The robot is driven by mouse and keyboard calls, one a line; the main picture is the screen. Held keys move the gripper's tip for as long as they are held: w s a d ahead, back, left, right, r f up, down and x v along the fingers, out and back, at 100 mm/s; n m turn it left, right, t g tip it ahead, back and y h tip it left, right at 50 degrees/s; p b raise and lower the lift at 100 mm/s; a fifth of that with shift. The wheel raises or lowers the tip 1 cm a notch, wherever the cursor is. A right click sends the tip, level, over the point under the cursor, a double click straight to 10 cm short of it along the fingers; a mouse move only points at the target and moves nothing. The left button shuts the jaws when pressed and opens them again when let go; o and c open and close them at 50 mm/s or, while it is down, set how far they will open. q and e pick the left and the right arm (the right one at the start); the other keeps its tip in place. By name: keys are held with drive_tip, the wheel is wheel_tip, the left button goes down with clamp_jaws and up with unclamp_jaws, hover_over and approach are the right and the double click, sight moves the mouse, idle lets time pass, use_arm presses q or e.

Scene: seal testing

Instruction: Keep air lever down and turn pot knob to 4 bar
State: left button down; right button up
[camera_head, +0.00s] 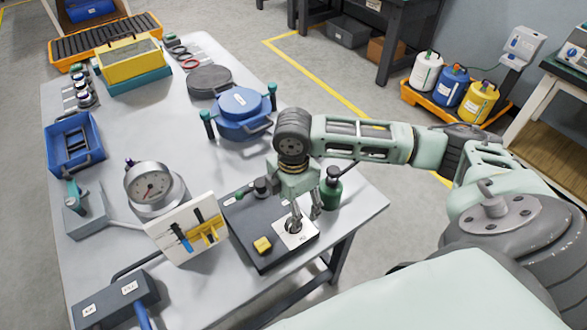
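A dark control box (258,211) stands near the table's right edge. On its white labelled plate (308,233) sits a small dark knob (293,227). My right gripper (306,217) points down over this plate, its fingers close to the knob. The fingers partly hide it, and I cannot tell whether they touch it. A grey box (115,301) with white labels stands at the table's front left. A blue lever (141,315) slants down from it and is cut off by the lower edge. My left gripper is not in view.
A tilted white panel (190,232) with blue and yellow parts stands between the gauge and control box. A dark green bottle (331,188) stands just right of my gripper. A blue pot (240,110), a blue bin (74,145) and a yellow crate (129,60) stand farther back.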

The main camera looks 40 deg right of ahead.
wheel_tip(320, 180, down, 4)
drive_tip(key=b, duration=0.4)
drive_tip(key=shift+f, duration=1.75)
